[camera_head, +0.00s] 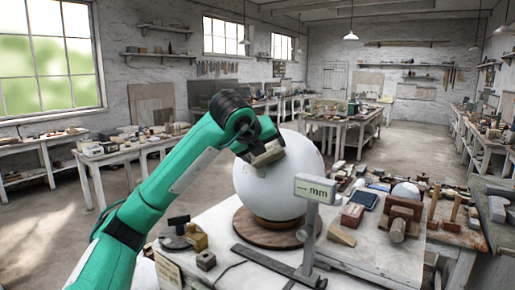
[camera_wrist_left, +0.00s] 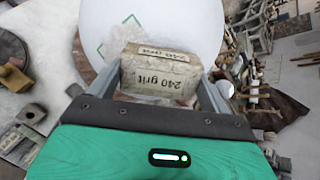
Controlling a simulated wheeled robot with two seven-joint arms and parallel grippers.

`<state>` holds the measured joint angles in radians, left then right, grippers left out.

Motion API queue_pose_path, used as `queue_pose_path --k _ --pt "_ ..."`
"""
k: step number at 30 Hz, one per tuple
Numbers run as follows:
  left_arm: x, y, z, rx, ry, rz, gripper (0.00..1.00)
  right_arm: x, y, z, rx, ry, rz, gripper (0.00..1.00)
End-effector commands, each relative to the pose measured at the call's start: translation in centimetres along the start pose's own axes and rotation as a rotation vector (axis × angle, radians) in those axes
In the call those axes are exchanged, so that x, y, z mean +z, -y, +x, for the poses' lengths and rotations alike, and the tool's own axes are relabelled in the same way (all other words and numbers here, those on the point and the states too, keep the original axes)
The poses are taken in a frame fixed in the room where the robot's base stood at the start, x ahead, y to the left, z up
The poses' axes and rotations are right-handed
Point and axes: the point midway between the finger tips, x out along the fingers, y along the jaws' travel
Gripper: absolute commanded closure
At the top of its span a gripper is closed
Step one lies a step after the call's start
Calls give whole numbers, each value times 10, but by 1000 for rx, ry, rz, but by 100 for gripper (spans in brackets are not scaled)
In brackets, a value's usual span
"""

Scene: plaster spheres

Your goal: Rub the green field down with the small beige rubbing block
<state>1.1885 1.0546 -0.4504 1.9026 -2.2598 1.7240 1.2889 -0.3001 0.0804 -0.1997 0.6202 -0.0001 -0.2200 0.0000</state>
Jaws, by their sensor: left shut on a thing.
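A large white plaster sphere (camera_head: 285,190) sits on a round brown wooden base (camera_head: 268,232) on the white table. My left gripper (camera_head: 262,146) is at the sphere's upper left side, shut on the small beige rubbing block (camera_head: 268,156). In the left wrist view the block (camera_wrist_left: 160,74) is marked "240 grit" and sits between both fingers. Green corner marks (camera_wrist_left: 131,20) on the sphere (camera_wrist_left: 175,18) show just beyond the block. The rest of the green field is hidden behind the block. I cannot tell whether the block touches the sphere. My right gripper is not in view.
A grey gauge post with an "mm" display (camera_head: 315,190) stands close to the sphere's right. A dark flat bar (camera_head: 275,265) lies in front. Small blocks (camera_head: 206,260) and a dark stand (camera_head: 178,232) are at the left; tools crowd the right side.

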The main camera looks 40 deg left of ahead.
Motion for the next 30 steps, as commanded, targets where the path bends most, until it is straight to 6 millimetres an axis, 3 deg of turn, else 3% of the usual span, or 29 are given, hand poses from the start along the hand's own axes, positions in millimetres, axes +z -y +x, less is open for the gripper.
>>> queue_pose_path --k 11,21,30 --pt "0 4 0 -1 0 0 44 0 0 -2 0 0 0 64" --pt "-1 -17 -11 0 2 0 44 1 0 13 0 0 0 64" --pt "0 -18 -14 -2 0 0 44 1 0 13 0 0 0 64"
